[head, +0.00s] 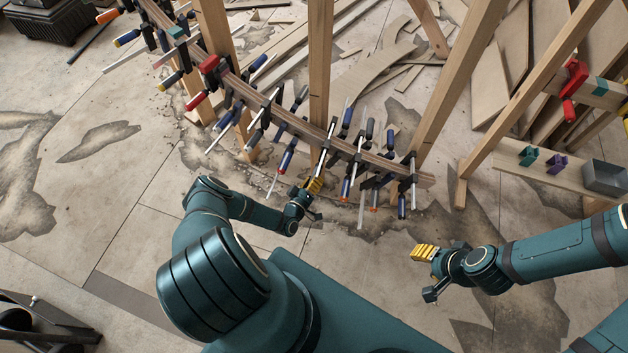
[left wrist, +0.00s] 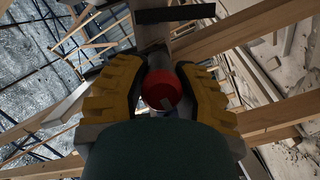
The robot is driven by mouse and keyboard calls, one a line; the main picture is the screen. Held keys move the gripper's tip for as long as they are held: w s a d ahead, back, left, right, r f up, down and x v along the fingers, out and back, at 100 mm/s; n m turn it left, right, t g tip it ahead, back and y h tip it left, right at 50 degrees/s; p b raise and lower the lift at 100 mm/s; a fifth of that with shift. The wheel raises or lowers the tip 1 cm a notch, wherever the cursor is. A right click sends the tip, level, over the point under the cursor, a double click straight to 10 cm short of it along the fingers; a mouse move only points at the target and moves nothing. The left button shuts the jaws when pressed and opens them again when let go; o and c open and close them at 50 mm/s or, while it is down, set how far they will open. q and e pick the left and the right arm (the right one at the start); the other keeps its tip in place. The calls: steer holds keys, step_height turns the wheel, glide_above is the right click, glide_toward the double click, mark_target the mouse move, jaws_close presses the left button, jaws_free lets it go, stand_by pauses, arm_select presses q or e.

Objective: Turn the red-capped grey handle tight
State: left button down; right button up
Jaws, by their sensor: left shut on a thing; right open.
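The curved wooden stringer (head: 262,101) runs across the head view from upper left to centre right, with many clamps along it. My left gripper (head: 315,187) is at its near side, by the clamps around the middle post. In the left wrist view, the red cap (left wrist: 161,90) of a grey handle (left wrist: 187,72) sits between the two yellow ridged fingers of my left gripper (left wrist: 160,98), which is shut on it. In the head view this handle is mostly hidden by the gripper. My right gripper (head: 422,273) is open and empty above the floor at the right.
Neighbouring clamps with blue handles (head: 287,157) crowd both sides of my left gripper. A grey bin (head: 604,178) and teal clips (head: 528,156) are on a beam at the right. The floor around my right gripper is clear.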

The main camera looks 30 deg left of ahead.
arm_select(q)
steer(key=shift+m, duration=0.3)
steer(key=m+g+y+p, duration=0.1)
steer(key=m, duration=0.1)
steer(key=shift+d+r+m, duration=0.1)
steer(key=shift+m, duration=0.3)
steer(key=m+y+p, duration=0.1)
steer(key=m+y, duration=0.1)
steer(key=m, duration=0.2)
steer(key=shift+g, duration=0.3)
steer(key=m+y, duration=0.1)
steer(key=m, duration=0.2)
steer(key=shift+w+d+y+p, duration=0.1)
steer(key=shift+y+p, duration=0.25)
steer(key=shift+y, duration=0.05)
steer(key=shift+m+g+y, duration=0.3)
steer(key=shift+m+y, duration=0.3)
steer(key=shift+m, duration=0.9)
steer(key=c, duration=0.7)
jaws_free()
